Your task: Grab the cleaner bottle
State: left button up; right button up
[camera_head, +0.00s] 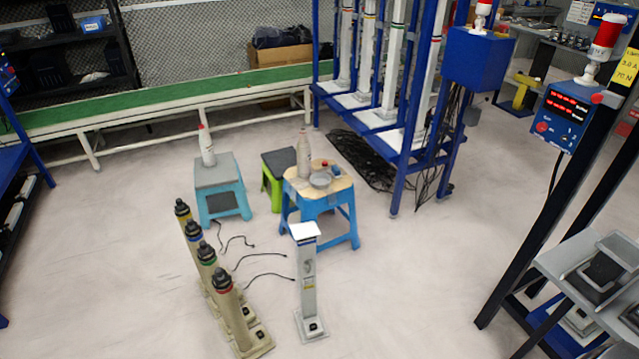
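Two bottles stand upright, and I cannot tell from their labels which is the cleaner bottle. A white bottle with a reddish top (207,148) stands on a blue stool with a grey top (214,178). A taller pale, greyish-pink bottle (303,158) stands on a blue stool with a round wooden top (328,188). Neither gripper is in view, and nothing is seen touching either bottle.
A grey bowl (320,179) and small red and blue items share the wooden stool. A green stool (272,180) stands behind it. Several beige posts (232,310) and one white post (307,283) stand in front, with loose cables between. Open floor lies at left.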

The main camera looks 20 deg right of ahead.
aim_at(304, 146)
jog(key=l+u, duration=0.1)
jog(key=u, duration=0.25)
jog(key=l+u, duration=0.15)
jog(key=u, duration=0.15)
jog(key=i+l+u, duration=0.1)
jog(key=l+u, duration=0.25)
jog(key=l, duration=0.7)
jog(key=l+u, duration=0.35)
jog(key=l, duration=0.75)
